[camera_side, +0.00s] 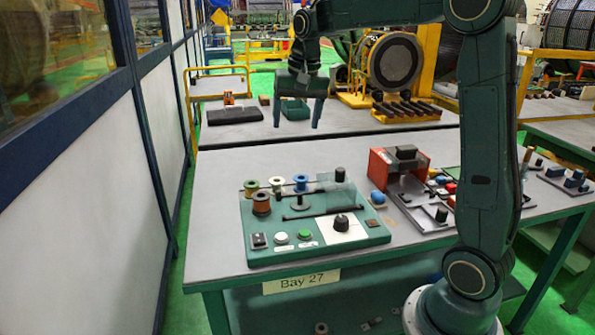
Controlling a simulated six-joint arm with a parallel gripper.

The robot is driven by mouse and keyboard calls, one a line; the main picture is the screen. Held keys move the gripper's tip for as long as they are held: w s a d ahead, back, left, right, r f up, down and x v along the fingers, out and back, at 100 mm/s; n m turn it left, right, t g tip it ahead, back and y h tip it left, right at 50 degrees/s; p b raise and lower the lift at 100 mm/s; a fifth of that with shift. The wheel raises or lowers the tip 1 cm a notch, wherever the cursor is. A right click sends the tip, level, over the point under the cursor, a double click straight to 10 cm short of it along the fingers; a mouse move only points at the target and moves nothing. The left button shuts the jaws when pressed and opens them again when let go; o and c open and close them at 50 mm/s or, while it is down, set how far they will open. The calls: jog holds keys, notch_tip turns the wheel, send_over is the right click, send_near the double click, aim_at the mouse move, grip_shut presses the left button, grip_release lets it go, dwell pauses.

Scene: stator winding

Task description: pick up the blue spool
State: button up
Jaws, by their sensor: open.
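The blue spool (301,183) is small, with pale flanges and blue winding. It stands upright near the back of the green panel (262,245), above a dark round base. My gripper (296,122) is open and empty, with its fingers pointing down. In the picture it hangs above the blue spool, clearly apart from it. How far it is from the spool in depth is hard to tell.
The table's left side is bare.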

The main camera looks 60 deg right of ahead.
jog(key=w+d+f+m+g, duration=0.1)
jog(key=w+d+f+m, duration=0.2)
jog(key=w+d+f, duration=0.45)
jog(key=m+g, duration=0.1)
jog(key=m, duration=0.3)
send_over(302, 180)
jog(key=d, duration=0.2)
notch_tip(302, 180, down, 7)
jog(key=shift+w+a+r+y, duration=0.1)
jog(key=shift+w+r+y, duration=0.05)
jog(key=shift+w+y, duration=0.25)
jog(key=shift+f, duration=4.25)
jog(key=shift+f, duration=0.15)
jog(key=shift+w+f, duration=0.2)
jog(key=shift+f, duration=2.25)
jog(key=shift+c, duration=0.4)
jog(key=c, duration=1)
